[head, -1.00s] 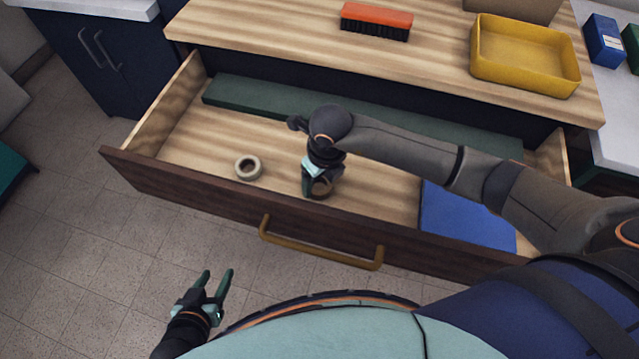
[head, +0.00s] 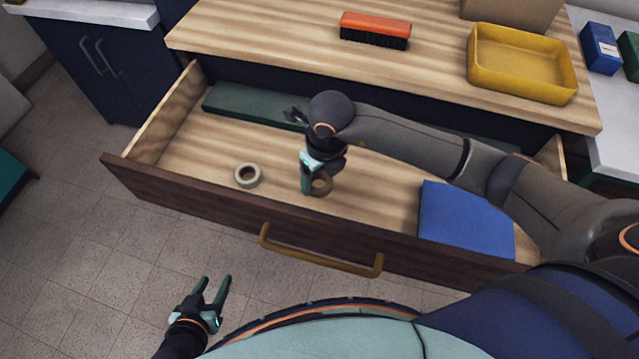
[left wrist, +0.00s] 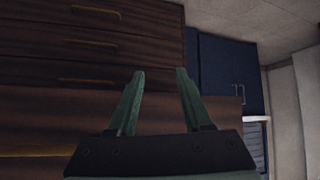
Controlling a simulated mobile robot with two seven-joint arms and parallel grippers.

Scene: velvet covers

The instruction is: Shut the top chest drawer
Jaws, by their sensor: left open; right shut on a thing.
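The top chest drawer (head: 195,202) is pulled far out in the head view, with a dark wood front and a brass bar handle (head: 318,258). My right gripper (head: 312,186) is inside the drawer, pointing down and shut on a brown tape roll (head: 323,186) near the drawer floor. Whether the roll touches the floor is unclear. My left gripper (head: 211,292) is open and empty, low in front of the drawer and left of the handle. Its open fingers (left wrist: 155,100) also show in the left wrist view, before dark drawer fronts (left wrist: 70,50).
The drawer holds a pale tape roll (head: 248,175), a blue flat item (head: 465,218) and a long green item (head: 250,106). On the chest top (head: 270,35) are an orange brush (head: 376,24) and a yellow tray (head: 522,88).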

